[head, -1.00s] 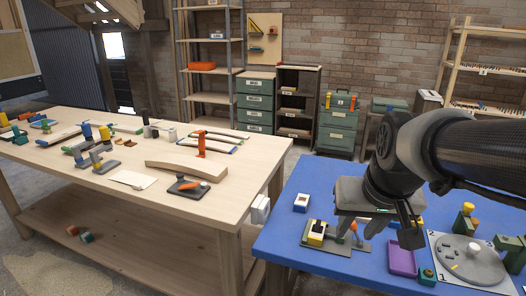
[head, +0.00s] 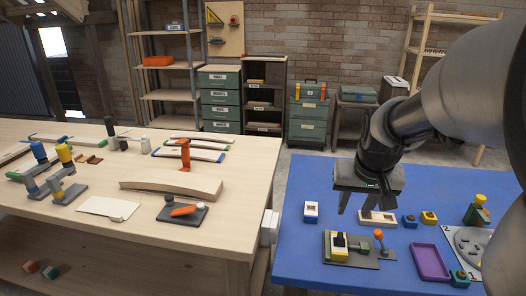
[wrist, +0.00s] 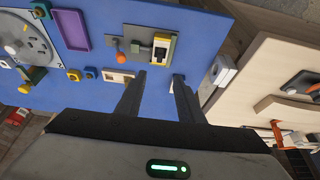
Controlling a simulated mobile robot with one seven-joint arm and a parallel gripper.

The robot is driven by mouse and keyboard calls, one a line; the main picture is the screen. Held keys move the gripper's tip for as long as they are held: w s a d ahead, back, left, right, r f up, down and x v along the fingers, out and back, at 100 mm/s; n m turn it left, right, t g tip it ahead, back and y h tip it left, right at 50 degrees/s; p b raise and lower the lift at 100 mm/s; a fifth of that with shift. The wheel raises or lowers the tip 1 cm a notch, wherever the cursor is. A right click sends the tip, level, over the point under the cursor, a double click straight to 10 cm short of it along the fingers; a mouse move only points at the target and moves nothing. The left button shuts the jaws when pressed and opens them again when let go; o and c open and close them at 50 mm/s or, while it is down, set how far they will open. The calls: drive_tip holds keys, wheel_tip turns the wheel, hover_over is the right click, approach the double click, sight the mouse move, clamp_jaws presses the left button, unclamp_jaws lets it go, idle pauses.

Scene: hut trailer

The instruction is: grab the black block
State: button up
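A small black block (head: 340,240) sits in or on a yellow and white holder (head: 338,251) on a grey fixture plate (head: 363,258) on the blue table. In the wrist view the black block (wrist: 160,51) shows on the same holder, ahead of the fingertips. My gripper (head: 355,212) hangs over the blue table, behind the fixture in the head view. In the wrist view my gripper (wrist: 159,75) has its two fingers spread with nothing between them. It is apart from the block.
An orange-topped knob (head: 379,235) stands on the fixture beside the holder. A pale wooden block (head: 378,218) lies near the gripper. A wooden workbench (head: 130,155) stands left.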

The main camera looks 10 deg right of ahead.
drive_tip(key=b, duration=0.3)
approach(341, 236)
drive_tip(key=x, duration=0.2)
drive_tip(key=shift+f, duration=0.35)
drive_tip(key=shift+w+b+x, duration=0.2)
drive_tip(key=shift+b+x, duration=0.4)
drive_tip(key=shift+x, duration=2.4)
drive_tip(key=shift+d, duration=0.1)
drive_tip(key=shift+r, duration=0.1)
clamp_jaws()
